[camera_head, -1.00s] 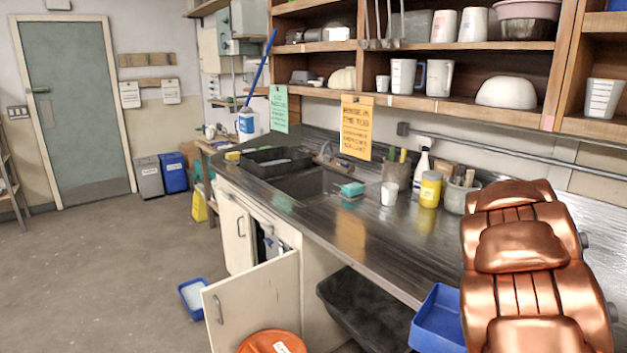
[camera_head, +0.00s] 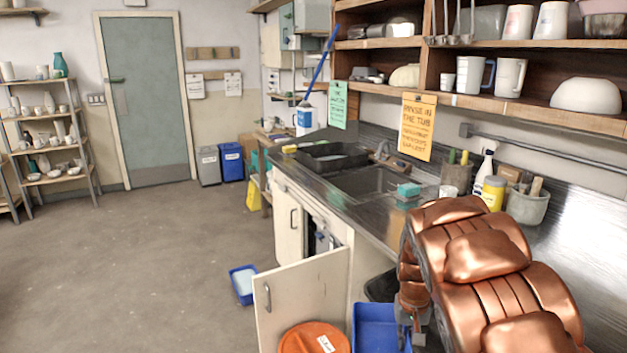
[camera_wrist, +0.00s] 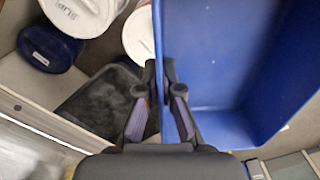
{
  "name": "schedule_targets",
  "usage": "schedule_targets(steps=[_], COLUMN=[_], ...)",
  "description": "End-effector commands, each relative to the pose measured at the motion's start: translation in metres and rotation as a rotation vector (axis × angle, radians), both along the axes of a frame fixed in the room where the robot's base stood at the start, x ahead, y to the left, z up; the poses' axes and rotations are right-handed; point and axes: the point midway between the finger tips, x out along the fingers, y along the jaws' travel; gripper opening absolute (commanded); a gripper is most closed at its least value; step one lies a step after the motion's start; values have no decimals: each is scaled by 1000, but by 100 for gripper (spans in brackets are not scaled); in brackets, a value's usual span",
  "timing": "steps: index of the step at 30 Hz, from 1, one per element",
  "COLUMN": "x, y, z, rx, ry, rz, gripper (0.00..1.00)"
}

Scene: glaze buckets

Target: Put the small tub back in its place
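A small blue tub (camera_head: 376,328) is at the bottom of the head view, in front of the counter. It fills much of the wrist view (camera_wrist: 215,50), empty where its inside shows. My gripper (camera_wrist: 158,75) is shut on its wall, with one finger on each side. In the head view my gripper (camera_head: 412,318) is at the tub's right side, partly hidden by my copper-coloured arm. Another blue tub (camera_head: 235,272) with something pale inside stands on the floor to the left.
An open cabinet door (camera_head: 300,300) stands out from the counter (camera_head: 362,220). An orange-lidded bucket (camera_head: 312,340) is in front of it. A black tub (camera_wrist: 95,105) and several lidded buckets (camera_wrist: 50,48) show below my gripper. The floor at left is clear.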

Motion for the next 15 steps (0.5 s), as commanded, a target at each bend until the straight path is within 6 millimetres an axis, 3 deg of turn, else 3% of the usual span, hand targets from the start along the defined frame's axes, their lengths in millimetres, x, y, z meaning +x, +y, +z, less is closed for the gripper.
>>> schedule_targets(steps=[7,15], x=[16,16], y=[36,33], z=[-10,-9], rx=[1,-2], ry=[1,0], rz=[111,108], gripper=[0,0])
